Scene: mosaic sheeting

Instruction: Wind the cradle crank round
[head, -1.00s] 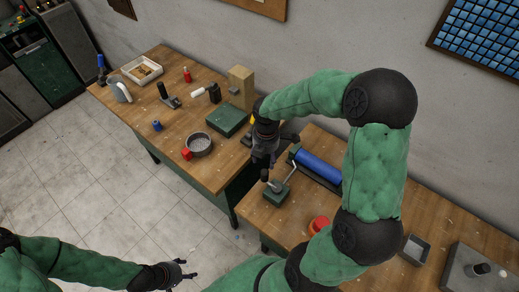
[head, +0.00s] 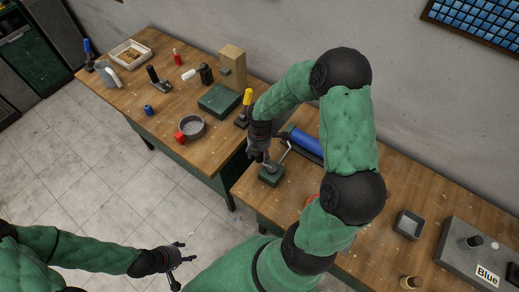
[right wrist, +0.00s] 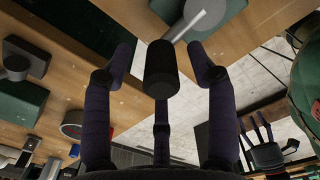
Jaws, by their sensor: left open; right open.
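The cradle holds a blue roll (head: 306,143) on the right-hand bench, partly hidden by my right arm. A thin grey crank arm (head: 285,153) shows at its near end, beside a small dark green block (head: 271,177). My right gripper (head: 264,158) is over the crank. In the right wrist view, the black crank grip (right wrist: 162,70) stands between the spread fingers of my right gripper (right wrist: 163,75), with the grey crank arm (right wrist: 197,18) beyond it. I cannot tell whether any finger touches the grip. My left gripper (head: 178,256) is open and empty over the floor.
The left bench holds a green box (head: 219,100), a grey round pan (head: 192,126), a yellow-handled tool (head: 245,105) and several other items. A gap separates the benches.

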